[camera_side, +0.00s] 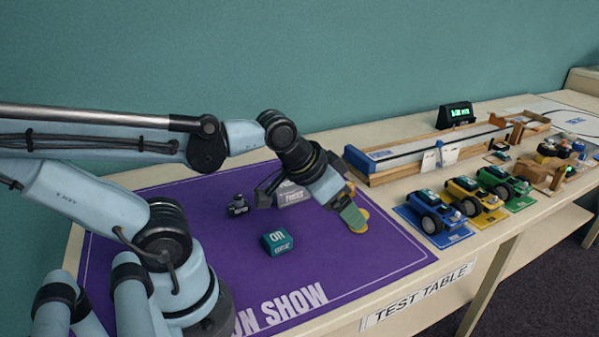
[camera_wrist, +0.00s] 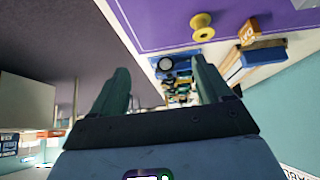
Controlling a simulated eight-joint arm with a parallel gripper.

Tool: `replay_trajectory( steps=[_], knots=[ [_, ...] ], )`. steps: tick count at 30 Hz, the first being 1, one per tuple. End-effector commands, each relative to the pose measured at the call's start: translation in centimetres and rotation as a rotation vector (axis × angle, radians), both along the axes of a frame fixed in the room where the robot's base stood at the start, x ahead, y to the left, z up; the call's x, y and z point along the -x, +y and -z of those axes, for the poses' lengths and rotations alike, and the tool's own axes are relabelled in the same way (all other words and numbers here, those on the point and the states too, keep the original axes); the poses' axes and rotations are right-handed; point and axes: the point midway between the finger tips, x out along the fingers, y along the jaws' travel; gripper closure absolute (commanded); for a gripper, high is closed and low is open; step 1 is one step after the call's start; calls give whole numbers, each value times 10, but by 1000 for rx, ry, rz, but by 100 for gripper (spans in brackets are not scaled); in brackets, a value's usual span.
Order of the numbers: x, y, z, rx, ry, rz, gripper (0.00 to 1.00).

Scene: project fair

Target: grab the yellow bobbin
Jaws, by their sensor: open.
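The yellow bobbin (camera_wrist: 203,27) sits on the purple mat (camera_wrist: 155,22) in the wrist view, beyond the tip of the right-hand finger and not between the fingers. In the side view the bobbin (camera_side: 364,214) shows only in part, behind my gripper's green fingertips near the mat's right edge. My gripper (camera_side: 352,216) points down and to the right there, close to the bobbin; I cannot tell whether it touches. In the wrist view my gripper (camera_wrist: 160,72) has its two fingers wide apart with nothing held between them.
A teal block (camera_side: 278,242) and a small dark grey object (camera_side: 238,205) lie on the mat. A grey block (camera_side: 292,194) stands behind my gripper. Blue (camera_side: 433,220), yellow (camera_side: 473,200) and green (camera_side: 504,182) model cars stand to the right. The mat's front right is clear.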

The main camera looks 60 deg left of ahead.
Motion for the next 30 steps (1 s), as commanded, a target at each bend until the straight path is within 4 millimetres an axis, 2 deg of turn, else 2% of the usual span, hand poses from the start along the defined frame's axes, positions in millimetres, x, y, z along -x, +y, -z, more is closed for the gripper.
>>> replay_trajectory(
  steps=[4,7,17,24,30],
  knots=[
    [-3,3,1,47,19,-52,22],
    [-9,8,3,151,61,-163,22],
    [-45,35,20,683,270,-693,22],
    [-69,65,37,1066,431,-1030,22],
    [-80,99,53,1379,581,-1258,22]
  ],
)
